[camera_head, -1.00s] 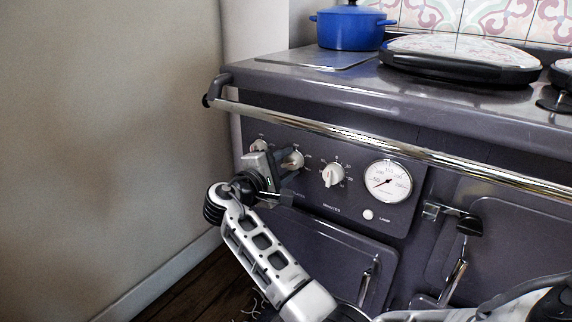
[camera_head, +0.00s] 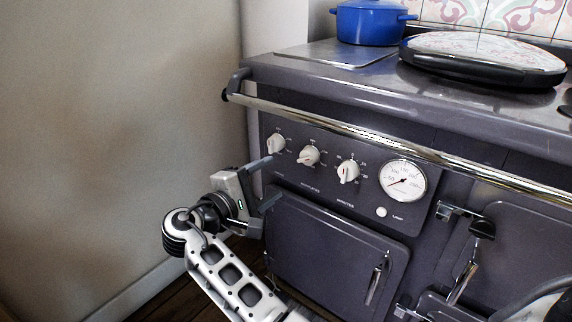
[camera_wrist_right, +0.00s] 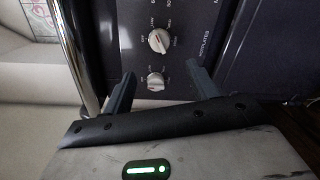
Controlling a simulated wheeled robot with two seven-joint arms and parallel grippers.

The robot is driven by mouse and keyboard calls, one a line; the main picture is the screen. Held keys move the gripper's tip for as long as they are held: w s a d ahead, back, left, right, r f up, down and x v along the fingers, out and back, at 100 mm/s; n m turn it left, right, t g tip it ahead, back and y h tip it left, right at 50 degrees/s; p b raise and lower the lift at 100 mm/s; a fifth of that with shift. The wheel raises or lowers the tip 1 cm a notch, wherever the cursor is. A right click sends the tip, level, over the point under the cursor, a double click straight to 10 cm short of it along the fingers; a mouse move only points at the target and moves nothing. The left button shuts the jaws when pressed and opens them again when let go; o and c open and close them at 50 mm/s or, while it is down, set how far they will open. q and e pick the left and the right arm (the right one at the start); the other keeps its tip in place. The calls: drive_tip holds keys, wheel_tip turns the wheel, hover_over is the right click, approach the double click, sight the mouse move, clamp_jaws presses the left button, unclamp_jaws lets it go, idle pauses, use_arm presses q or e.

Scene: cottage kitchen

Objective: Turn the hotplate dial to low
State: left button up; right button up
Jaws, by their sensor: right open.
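Several controls sit on the dark cooker's front panel. The left white dial (camera_head: 276,144) and the middle white dial (camera_head: 309,155) are above lettering that reads hotplates in the wrist view. There, the larger dial (camera_wrist_right: 160,41) has low, med and high style marks around it; I cannot tell surely which mark it points at. A smaller-looking dial (camera_wrist_right: 155,82) shows between my fingers, beyond their tips. My right gripper (camera_head: 272,180) is open and empty, left of and below the dials, apart from them. My left gripper is not in view.
A third dial (camera_head: 348,171) marked minutes and a round gauge (camera_head: 403,181) are to the right. A chrome rail (camera_head: 370,137) runs above the panel. Below is a closed oven door (camera_head: 325,245). A blue pot (camera_head: 372,22) stands on top. The wall is close on the left.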

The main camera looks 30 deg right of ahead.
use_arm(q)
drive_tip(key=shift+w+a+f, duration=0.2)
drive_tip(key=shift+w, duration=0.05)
use_arm(e)
drive_tip(key=v, duration=0.4)
